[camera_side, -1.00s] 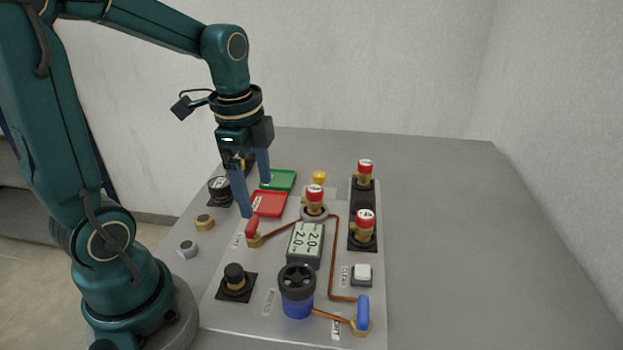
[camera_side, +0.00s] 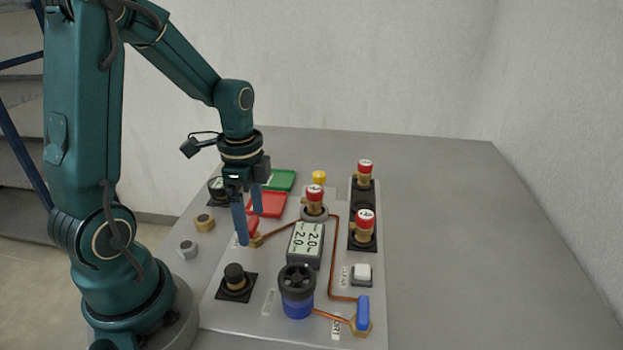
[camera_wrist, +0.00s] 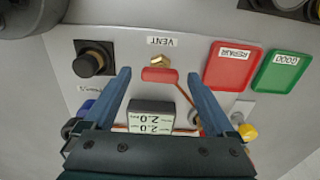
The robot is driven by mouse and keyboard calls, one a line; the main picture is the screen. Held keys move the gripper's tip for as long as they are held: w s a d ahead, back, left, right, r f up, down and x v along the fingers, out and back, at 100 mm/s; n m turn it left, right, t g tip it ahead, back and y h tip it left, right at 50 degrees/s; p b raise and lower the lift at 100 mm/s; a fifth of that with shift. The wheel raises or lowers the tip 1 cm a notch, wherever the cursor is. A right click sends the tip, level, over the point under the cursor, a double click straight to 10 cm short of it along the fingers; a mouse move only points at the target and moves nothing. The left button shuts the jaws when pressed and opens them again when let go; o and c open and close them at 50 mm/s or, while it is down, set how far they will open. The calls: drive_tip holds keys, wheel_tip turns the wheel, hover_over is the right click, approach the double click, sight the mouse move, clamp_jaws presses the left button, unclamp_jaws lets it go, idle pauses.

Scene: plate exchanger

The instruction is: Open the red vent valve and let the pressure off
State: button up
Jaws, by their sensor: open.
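The red vent valve handle (camera_side: 252,226) sits on a brass body (camera_side: 257,240) on the left part of the panel. In the wrist view the red handle (camera_wrist: 160,75) lies below the VENT label, with its brass nut (camera_wrist: 160,61) showing. My gripper (camera_side: 249,228) is open, its two blue fingers pointing down at the valve. In the wrist view my open fingers (camera_wrist: 160,78) stand on either side of the handle, with nothing held. I cannot tell whether they touch it. The gauge display (camera_side: 306,242) reads 2.0 on both lines.
A red tray (camera_side: 267,205) and a green tray (camera_side: 284,179) lie behind the valve. Red-capped brass fittings (camera_side: 364,228) stand to the right. A black knob (camera_side: 235,275), a blue-based handwheel (camera_side: 297,292) and a blue-handled valve (camera_side: 362,314) are nearer the front. Copper pipes cross the panel.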

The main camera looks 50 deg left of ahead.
drive_tip(key=c, duration=1.4)
drive_tip(key=shift+n, duration=0.4)
drive_tip(key=n, duration=0.3)
drive_tip(key=shift+n, duration=0.4)
drive_tip(key=n, duration=1.3)
drive_tip(key=shift+w, duration=0.1)
drive_tip(key=shift+n, duration=0.3)
drive_tip(key=o, duration=1.4)
